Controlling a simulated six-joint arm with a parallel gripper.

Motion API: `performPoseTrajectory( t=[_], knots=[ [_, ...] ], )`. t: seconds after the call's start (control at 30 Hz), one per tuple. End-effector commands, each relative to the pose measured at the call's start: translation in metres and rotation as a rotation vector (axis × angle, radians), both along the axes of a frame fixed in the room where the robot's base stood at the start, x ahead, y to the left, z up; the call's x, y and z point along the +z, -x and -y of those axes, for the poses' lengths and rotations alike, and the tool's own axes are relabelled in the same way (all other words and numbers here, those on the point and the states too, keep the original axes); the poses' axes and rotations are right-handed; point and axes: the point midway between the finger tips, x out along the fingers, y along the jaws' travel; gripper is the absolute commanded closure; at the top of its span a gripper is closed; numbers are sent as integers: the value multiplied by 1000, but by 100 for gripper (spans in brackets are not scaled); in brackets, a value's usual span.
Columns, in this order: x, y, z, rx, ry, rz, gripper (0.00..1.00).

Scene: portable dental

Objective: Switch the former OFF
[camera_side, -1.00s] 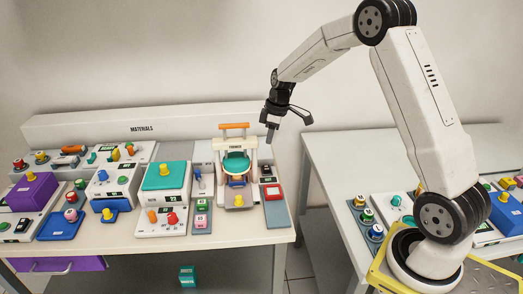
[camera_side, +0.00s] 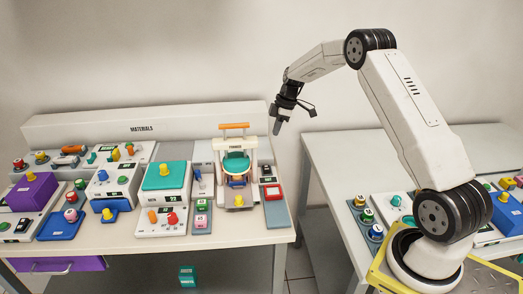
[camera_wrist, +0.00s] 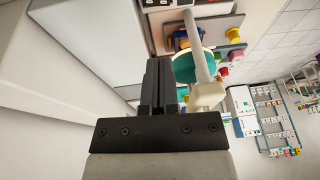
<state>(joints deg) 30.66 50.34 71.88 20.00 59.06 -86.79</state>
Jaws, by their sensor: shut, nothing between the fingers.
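The former (camera_side: 252,160) is a white machine with an orange handle on top, a teal round part in its middle and a yellow knob at its front. It stands near the right end of the left table. A small black switch (camera_side: 266,170) sits on a panel just right of it; its position is too small to read. My gripper (camera_side: 277,130) is shut and empty, in the air above and right of the former, touching nothing. In the wrist view the closed fingers (camera_wrist: 157,85) point toward the former's teal part (camera_wrist: 184,68) and pale bar, which show beyond them.
A red-framed white switch (camera_side: 273,191) sits on a grey-blue plate in front of the black switch. A teal-topped box (camera_side: 165,178) and several coloured controls fill the table to the left. A gap separates this table from the right one (camera_side: 325,165). The air around my gripper is clear.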

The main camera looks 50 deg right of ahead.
Motion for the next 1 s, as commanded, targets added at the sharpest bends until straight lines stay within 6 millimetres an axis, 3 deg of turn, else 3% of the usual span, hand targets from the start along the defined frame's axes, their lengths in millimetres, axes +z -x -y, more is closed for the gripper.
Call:
performPoseTrajectory(
  t=[0.7, 1.0],
  knots=[
    [-96, -12, -25, 0, -2, -2, 100],
    [-122, -8, -28, -1, 0, -2, 100]
  ],
)
